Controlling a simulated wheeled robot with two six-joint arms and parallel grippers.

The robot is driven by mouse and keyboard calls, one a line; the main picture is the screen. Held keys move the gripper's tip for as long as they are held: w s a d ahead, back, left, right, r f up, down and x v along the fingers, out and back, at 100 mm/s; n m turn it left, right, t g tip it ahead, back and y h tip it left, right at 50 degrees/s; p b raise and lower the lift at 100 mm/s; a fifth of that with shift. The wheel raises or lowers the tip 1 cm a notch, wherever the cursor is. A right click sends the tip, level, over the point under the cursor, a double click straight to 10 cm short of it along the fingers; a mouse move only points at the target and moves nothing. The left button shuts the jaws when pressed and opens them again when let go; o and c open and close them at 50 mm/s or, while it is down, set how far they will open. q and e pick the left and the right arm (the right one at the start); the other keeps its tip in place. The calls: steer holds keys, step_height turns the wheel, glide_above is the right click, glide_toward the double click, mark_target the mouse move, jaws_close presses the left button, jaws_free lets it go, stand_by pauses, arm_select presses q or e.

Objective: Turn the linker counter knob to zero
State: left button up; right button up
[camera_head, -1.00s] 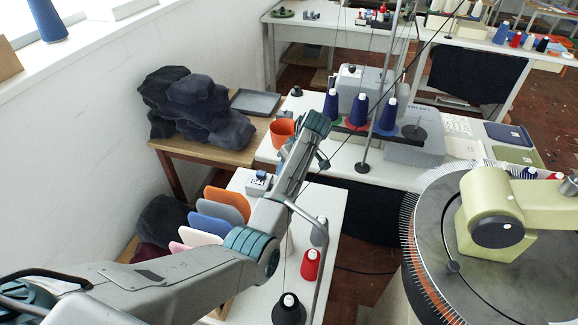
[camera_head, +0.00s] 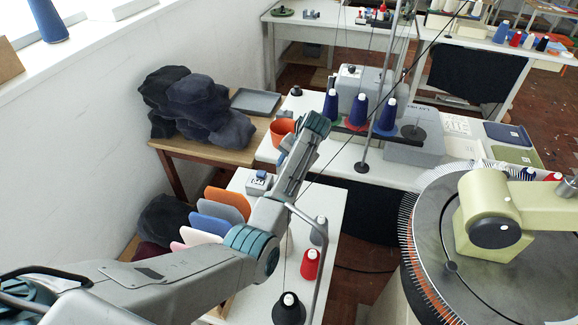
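A small grey counter box (camera_head: 257,186) with a blue knob (camera_head: 262,174) on top and a pale number window on its front stands at the back left of the near white table. The digits are too small to read. The linker (camera_head: 492,222), a round machine with a pale green head and a ring of points, stands at the right. My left arm comes in from the lower left and reaches up past the box on its right side, apart from it in the picture. The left gripper's fingers cannot be made out at the arm's far end. My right gripper is out of view.
The near table (camera_head: 331,200) also bears a red cone (camera_head: 310,265), a black cone (camera_head: 288,309) and several coloured fabric panels (camera_head: 213,229). A bent metal rod rises over its right side. Behind are an orange cup (camera_head: 282,132) and blue cones (camera_head: 360,110).

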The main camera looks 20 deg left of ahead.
arm_select(q)
steer(key=shift+m+p, duration=0.5)
steer(key=shift+m, duration=6.9)
